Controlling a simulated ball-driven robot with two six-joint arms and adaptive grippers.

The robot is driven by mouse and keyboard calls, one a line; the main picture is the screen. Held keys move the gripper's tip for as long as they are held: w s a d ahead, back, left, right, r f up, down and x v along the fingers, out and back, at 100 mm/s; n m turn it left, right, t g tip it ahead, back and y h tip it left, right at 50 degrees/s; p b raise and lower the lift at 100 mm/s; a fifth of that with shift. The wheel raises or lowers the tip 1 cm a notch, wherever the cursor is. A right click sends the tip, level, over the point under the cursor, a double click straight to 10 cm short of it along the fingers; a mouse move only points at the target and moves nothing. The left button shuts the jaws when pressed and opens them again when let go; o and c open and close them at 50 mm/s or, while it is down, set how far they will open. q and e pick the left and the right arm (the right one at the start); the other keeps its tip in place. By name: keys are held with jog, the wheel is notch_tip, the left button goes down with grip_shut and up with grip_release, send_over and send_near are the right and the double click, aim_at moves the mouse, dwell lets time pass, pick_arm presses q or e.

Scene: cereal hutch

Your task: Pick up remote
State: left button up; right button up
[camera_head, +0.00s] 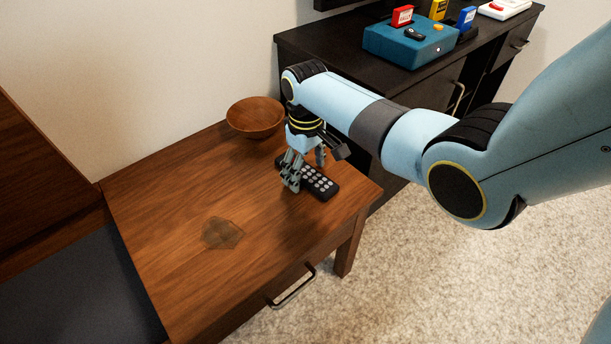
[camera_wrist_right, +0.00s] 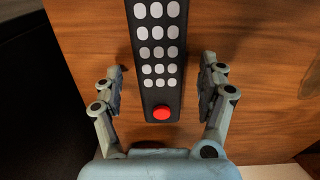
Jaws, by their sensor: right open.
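The remote (camera_head: 320,183) is black with rows of light buttons and lies on the wooden side table (camera_head: 165,195), near its right edge. In the right wrist view the remote (camera_wrist_right: 158,48) runs up and down the middle, with a red button at its near end. My right gripper (camera_head: 305,171) is above the remote and points down. In the wrist view its open fingers (camera_wrist_right: 160,88) stand on either side of the remote, with a gap on each side. Part of the remote is hidden behind the gripper in the head view. My left gripper is not in view.
A wooden bowl (camera_head: 255,117) sits at the table's back. A dark cabinet (camera_head: 330,47) stands behind, with a teal box (camera_head: 395,50) and small colourful items on top. A drawer handle (camera_head: 292,288) sticks out at the front. The table's left part is largely clear.

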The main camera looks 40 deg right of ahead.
jog(key=shift+c, duration=0.3)
jog(key=c, duration=1.3)
jog(key=shift+o, duration=0.2)
jog(key=shift+r, duration=0.15)
